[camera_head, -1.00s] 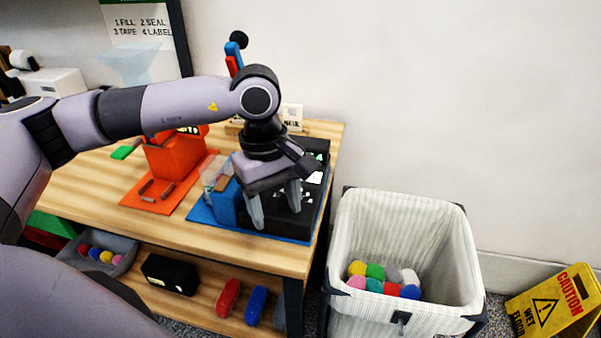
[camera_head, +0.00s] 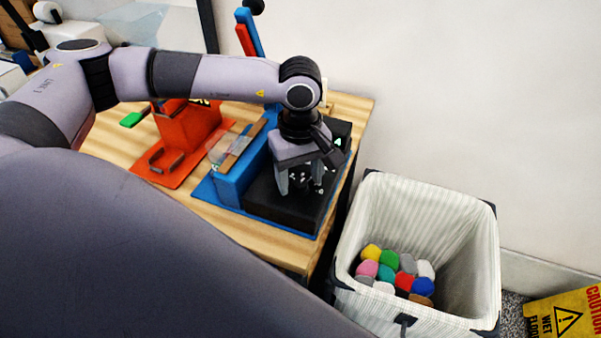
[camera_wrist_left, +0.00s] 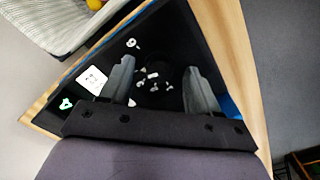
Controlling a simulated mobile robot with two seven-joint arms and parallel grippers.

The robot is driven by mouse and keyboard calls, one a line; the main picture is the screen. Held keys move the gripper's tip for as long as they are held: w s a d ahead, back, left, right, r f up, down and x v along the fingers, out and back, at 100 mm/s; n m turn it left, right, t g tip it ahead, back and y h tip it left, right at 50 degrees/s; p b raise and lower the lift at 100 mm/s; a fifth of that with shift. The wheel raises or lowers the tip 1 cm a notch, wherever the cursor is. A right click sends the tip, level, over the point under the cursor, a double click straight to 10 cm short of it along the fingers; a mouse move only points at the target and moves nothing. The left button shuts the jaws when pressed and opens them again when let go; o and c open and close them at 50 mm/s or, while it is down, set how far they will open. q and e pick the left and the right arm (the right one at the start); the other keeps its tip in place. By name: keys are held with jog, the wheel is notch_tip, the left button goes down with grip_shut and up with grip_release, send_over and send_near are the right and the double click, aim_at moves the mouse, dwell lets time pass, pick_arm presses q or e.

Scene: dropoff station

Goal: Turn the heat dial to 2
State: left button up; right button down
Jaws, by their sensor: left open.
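A black control panel (camera_head: 272,212) lies on a blue base (camera_head: 205,190) at the right end of the wooden table. It also shows in the left wrist view (camera_wrist_left: 108,58), with small white marks on it. My left gripper (camera_head: 300,188) points down over the panel, its two fingers apart and empty. In the left wrist view the open fingers (camera_wrist_left: 158,68) stand on either side of the cluster of white marks (camera_wrist_left: 152,80). The heat dial is dark on dark there, so its outline and setting cannot be read. My right gripper is out of view.
A blue block (camera_head: 236,172) with a clear, brown-edged piece stands left of the panel. An orange device (camera_head: 185,128) is farther left. A striped hamper (camera_head: 445,215) with several coloured balls stands right of the table (camera_head: 282,248). A yellow caution sign (camera_head: 565,315) is at lower right.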

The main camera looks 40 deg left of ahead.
pick_arm(q)
jog(key=shift+f, duration=0.25)
jog(key=c, duration=1)
